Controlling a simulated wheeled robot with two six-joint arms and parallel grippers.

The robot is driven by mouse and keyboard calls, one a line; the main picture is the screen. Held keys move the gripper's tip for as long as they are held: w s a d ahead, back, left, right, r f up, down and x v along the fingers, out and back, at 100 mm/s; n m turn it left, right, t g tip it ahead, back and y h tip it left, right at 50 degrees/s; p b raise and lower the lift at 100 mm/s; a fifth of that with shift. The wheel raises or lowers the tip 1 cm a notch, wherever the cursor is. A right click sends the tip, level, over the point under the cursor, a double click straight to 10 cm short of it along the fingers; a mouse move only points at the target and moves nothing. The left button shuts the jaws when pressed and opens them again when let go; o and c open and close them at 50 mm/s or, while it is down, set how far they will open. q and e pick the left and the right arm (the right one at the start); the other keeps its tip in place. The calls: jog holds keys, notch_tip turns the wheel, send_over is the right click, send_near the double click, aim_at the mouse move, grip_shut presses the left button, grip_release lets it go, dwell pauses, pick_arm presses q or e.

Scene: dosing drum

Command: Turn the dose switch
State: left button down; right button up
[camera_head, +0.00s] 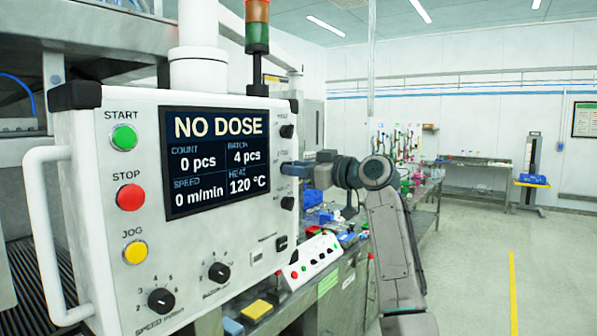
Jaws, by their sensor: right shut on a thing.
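The white control panel (90,200) fills the left half of the view. Its dark screen (215,160) reads NO DOSE, 0 pcs, 4 pcs, 0 m/min and 120 °C. A column of small black switches runs down the panel's right edge, with an upper one (287,131) and a lower one (287,203). My right gripper (292,169) reaches this edge from the right, between those two. It is shut on a switch there, which I take as the dose switch; the jaws hide it, and its label is too small to read. My left gripper is not in view.
The panel also has green (124,138), red (130,197) and yellow (135,252) buttons, two lower knobs and a white side handle (45,240). A cluttered bench (340,260) stands behind my right arm.

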jog(key=shift+w+d+m, duration=0.1)
jog(key=shift+m, duration=3.7)
jog(key=o, duration=0.6)
